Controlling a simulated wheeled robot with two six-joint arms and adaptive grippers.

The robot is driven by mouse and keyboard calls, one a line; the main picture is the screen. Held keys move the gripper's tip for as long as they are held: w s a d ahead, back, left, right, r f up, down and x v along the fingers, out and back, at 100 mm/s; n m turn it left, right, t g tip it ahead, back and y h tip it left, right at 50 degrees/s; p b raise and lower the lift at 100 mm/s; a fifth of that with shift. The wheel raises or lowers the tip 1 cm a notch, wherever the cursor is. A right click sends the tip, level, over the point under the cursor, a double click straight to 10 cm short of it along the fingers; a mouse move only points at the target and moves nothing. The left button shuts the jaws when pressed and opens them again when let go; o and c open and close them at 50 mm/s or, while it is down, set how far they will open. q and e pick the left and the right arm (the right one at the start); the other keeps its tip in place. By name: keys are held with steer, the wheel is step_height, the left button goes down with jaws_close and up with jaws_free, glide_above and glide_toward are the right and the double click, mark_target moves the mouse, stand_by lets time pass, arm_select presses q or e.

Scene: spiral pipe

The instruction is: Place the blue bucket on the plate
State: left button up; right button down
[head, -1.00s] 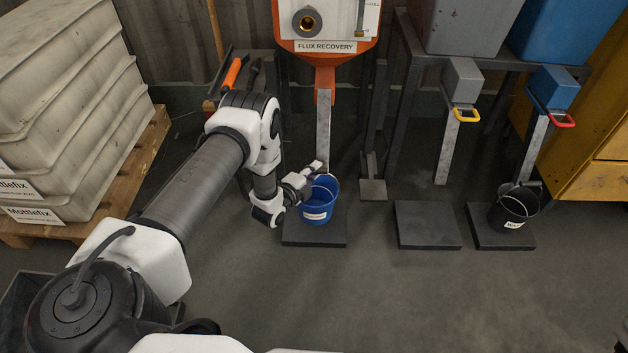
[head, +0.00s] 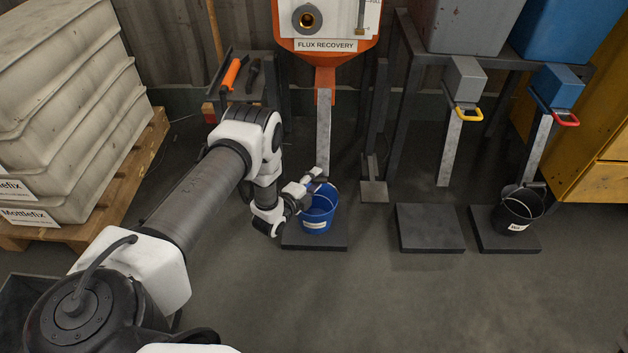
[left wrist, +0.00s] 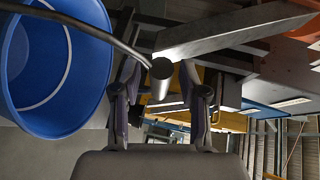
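The blue bucket (head: 318,218) stands upright on a dark plate (head: 300,242) below the flux recovery chute. Its open mouth fills the left of the left wrist view (left wrist: 50,75). My left gripper (head: 316,178) is at the bucket's upper rim. In the left wrist view its two fingers (left wrist: 160,92) are spread on either side of the bucket handle's grey cylindrical grip (left wrist: 161,80), with gaps showing. A second dark plate (head: 430,228) to the right is bare. My right gripper is not in view.
A black bucket (head: 517,213) stands on a third plate (head: 495,240) at the right. The orange flux recovery hopper (head: 325,58) and metal chutes are behind. Stacked crates (head: 65,110) on a pallet stand at the left. The floor in front of the plates is clear.

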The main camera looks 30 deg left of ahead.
arm_select(q)
steer(key=shift+r, duration=0.15)
steer(key=s+r+p, duration=0.2)
steer(key=s+p, duration=0.4)
steer(key=s, duration=0.5)
steer(key=s+d+f+n+g, duration=0.3)
steer(key=s+d+n+g, duration=0.55)
steer(key=d, duration=0.25)
steer(key=s+d+r+n+g, duration=0.1)
steer(key=s+r+n+g, duration=0.1)
steer(key=s, duration=0.7)
steer(key=s+d+r+n+g, duration=0.2)
steer(key=s+n+g, duration=0.3)
steer(key=s+n, duration=0.2)
steer(key=shift+s+d+r, duration=0.2)
steer(key=shift+s+r, duration=0.05)
steer(key=shift+s, duration=0.75)
